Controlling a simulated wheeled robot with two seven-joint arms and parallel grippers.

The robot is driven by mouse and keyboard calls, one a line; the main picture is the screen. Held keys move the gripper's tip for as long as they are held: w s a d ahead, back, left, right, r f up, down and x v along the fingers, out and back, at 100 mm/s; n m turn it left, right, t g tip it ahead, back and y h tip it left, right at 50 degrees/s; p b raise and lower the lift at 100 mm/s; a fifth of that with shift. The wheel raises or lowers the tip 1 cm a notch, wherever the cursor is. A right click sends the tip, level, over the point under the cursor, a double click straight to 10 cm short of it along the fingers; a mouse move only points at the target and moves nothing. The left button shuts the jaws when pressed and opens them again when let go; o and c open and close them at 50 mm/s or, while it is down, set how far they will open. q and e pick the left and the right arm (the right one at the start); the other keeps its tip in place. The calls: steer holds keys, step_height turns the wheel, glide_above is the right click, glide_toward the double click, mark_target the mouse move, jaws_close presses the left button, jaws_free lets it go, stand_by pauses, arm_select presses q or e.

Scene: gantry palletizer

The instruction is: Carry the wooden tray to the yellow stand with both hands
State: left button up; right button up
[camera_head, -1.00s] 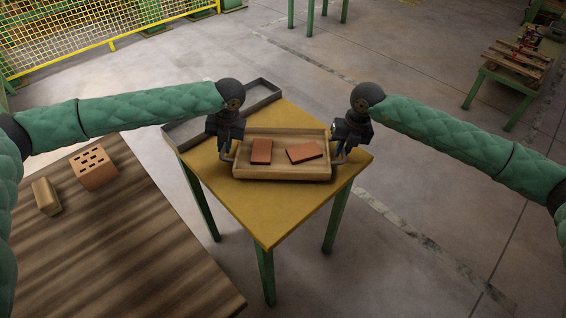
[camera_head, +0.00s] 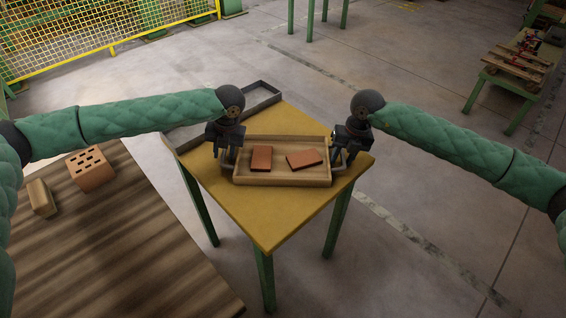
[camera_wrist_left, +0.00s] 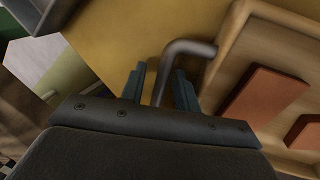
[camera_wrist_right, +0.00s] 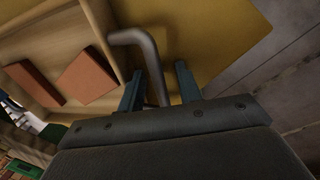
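The wooden tray (camera_head: 283,181) rests on the yellow top of the stand (camera_head: 265,225) and holds two flat reddish tiles, a left tile (camera_head: 261,159) and a right tile (camera_head: 304,158). Each short side has a grey bent-rod handle. My left gripper (camera_head: 228,160) is at the left handle; in the left wrist view its fingers stand apart on both sides of the left handle (camera_wrist_left: 189,47). My right gripper (camera_head: 345,158) is at the right handle; in the right wrist view its fingers are spread on both sides of the right handle (camera_wrist_right: 130,37), with gaps visible.
A dark grey frame-like tray (camera_head: 264,92) lies at the stand's back left corner. A brown striped table (camera_head: 110,235) at the left holds a holed brick (camera_head: 90,168) and a tan block (camera_head: 41,198). Open floor lies right of the stand.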

steer(key=shift+a, duration=0.1)
arm_select(q)
steer(key=v, duration=1.2)
arm_select(e)
step_height(320, 180, up, 12)
steer(key=d, duration=0.2)
steer(key=shift+d, duration=0.15)
steer(key=shift+f, duration=0.1)
